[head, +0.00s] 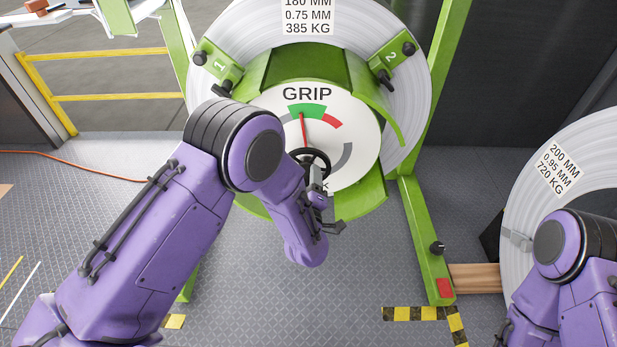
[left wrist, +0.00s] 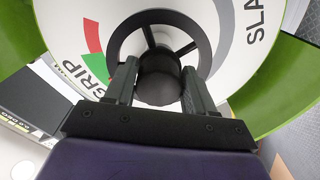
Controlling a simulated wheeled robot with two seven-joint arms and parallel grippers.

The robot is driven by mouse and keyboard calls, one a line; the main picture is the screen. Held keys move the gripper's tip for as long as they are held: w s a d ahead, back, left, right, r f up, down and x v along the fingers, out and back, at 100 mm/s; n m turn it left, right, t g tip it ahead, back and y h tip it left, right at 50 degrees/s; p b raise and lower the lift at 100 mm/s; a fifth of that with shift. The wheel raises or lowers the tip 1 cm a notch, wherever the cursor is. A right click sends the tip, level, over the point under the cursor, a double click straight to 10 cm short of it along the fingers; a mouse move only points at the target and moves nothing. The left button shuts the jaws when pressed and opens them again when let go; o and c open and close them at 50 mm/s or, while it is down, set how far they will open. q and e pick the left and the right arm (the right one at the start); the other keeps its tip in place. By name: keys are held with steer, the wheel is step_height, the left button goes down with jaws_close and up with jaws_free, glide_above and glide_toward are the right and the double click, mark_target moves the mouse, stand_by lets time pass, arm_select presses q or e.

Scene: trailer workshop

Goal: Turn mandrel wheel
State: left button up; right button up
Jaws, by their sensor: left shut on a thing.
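The mandrel wheel (head: 314,156) is a small black spoked handwheel at the centre of a white dial (head: 352,130) marked GRIP. The dial's red needle points up into the green band. In the left wrist view, the wheel (left wrist: 118,40) and its dark hub show between my fingers. My left gripper (head: 317,178) is shut on the wheel, with one finger on each side of the hub; it also shows in the left wrist view (left wrist: 160,82). The wheel's lower part is partly hidden by the gripper. My right arm shows at the lower right, but its gripper is out of view.
A large steel coil (head: 232,42) surrounds the dial, with green clamps numbered 1 (head: 217,68) and 2 (head: 391,65). A green post (head: 425,235) stands to the right. Another coil (head: 530,165) is at far right. A yellow rail (head: 100,97) is behind left.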

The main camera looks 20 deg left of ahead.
arm_select(q)
steer(key=shift+m, duration=0.6)
steer(key=o, duration=0.9)
steer(key=shift+o, duration=0.2)
steer(key=shift+s+d+p, duration=0.1)
steer(key=shift+s+p, duration=0.15)
steer(key=shift+p, duration=0.05)
steer(key=p+v, duration=0.1)
steer(key=v, duration=0.9)
steer(key=shift+p, duration=0.35)
steer(key=shift+m, duration=0.3)
